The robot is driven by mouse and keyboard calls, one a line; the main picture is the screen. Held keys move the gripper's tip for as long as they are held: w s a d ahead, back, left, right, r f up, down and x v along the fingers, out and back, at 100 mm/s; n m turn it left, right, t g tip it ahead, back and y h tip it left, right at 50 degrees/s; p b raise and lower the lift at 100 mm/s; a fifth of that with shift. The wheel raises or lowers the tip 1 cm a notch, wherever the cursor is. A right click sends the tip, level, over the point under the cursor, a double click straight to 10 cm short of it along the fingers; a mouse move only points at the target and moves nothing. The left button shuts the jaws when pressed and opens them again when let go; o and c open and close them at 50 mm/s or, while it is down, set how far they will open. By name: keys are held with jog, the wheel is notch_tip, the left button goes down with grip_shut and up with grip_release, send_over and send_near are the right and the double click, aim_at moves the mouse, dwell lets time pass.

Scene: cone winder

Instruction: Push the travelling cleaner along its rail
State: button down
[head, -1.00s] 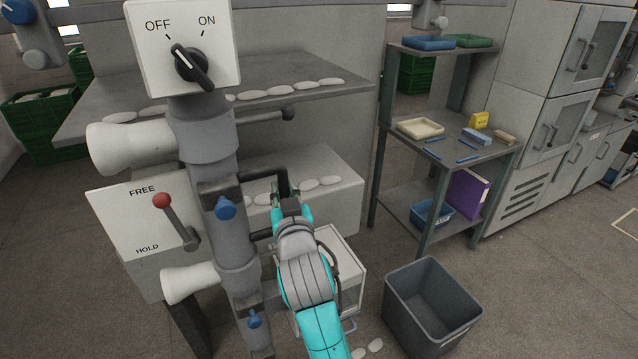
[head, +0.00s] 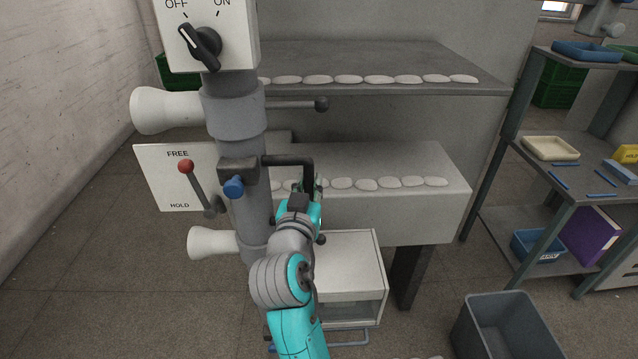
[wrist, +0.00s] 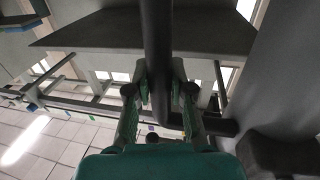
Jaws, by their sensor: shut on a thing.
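The travelling cleaner shows in the head view as a grey upright post (head: 236,118) with pale horn nozzles (head: 165,110) on its left side. A dark bent handle (head: 290,161) sticks out from its right side. My gripper (head: 306,190) is at the hanging end of this handle and is shut on it. In the wrist view, the dark handle bar (wrist: 157,55) runs down between my gripper's two fingers (wrist: 160,100). The red-knobbed lever (head: 186,166) points up towards FREE. The rail itself cannot be made out.
The winder's upper shelf (head: 400,58) and lower ledge (head: 440,205) carry rows of white oval pieces. A white cabinet (head: 350,262) stands below my gripper. A grey bin (head: 500,325) and a shelf rack (head: 495,170) stand to the right. Floor at left is open.

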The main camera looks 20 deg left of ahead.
jog(key=c, duration=1)
grip_release()
jog(key=s, duration=0.4)
jog(key=s+d, duration=0.1)
jog(key=s, duration=0.7)
jog(key=shift+d, duration=0.15)
jog(key=shift+f, duration=0.15)
jog(key=s+d+f+n+g, duration=0.1)
jog(key=s+d+f, duration=0.3)
jog(key=d+f, duration=0.35)
jog(key=s+d+f+n+g+y, duration=0.1)
jog(key=s+d+f, duration=0.2)
jog(key=d+f, duration=0.4)
jog(key=s+d+f+n, duration=0.1)
jog(key=s+d+f, duration=0.3)
jog(key=d+f, duration=0.3)
jog(key=s+d+m+h, duration=0.1)
jog(key=s+d, duration=0.3)
jog(key=s, duration=0.4)
jog(key=s+d+m+h, duration=0.1)
jog(key=s+d, duration=0.3)
jog(key=s, duration=0.5)
jog(key=s+d+m+g+h, duration=0.1)
jog(key=s+d, duration=0.3)
jog(key=s, duration=0.4)
jog(key=shift+s+f+m, duration=0.2)
jog(key=shift+f+m, duration=0.15)
jog(key=shift+m, duration=0.35)
